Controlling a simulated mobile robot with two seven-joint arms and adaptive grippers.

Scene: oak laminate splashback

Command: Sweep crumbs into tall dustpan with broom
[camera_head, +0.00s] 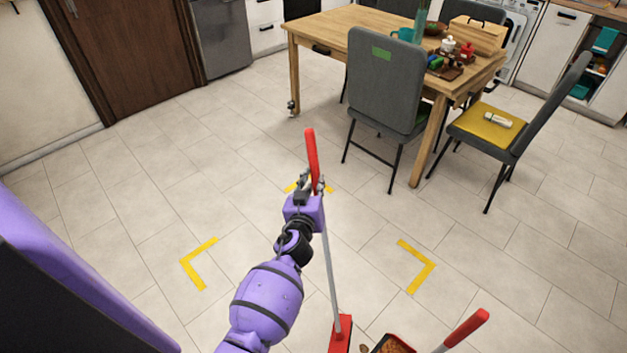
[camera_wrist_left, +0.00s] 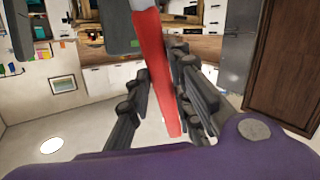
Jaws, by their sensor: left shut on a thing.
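The broom has a red grip (camera_head: 312,155), a thin grey shaft and a red head (camera_head: 341,335) low in the head view. My left gripper (camera_head: 314,184) is shut on the broom's red grip, which also shows between the fingers in the left wrist view (camera_wrist_left: 157,70). The shaft runs down, slightly tilted. The tall dustpan (camera_head: 405,338) is cut off by the bottom edge, right of the broom head; its long handle (camera_head: 466,328) has a red end. Brown crumbs (camera_head: 393,346) show in the pan, and a brown bit (camera_head: 364,349) lies between head and pan. My right gripper is out of view.
Yellow corner marks (camera_head: 199,263) (camera_head: 418,266) lie on the pale tiled floor. A wooden table (camera_head: 322,23) with grey chairs (camera_head: 384,82) stands beyond, at the upper right. The floor to the left and middle is clear. A brown door (camera_head: 130,50) is at the upper left.

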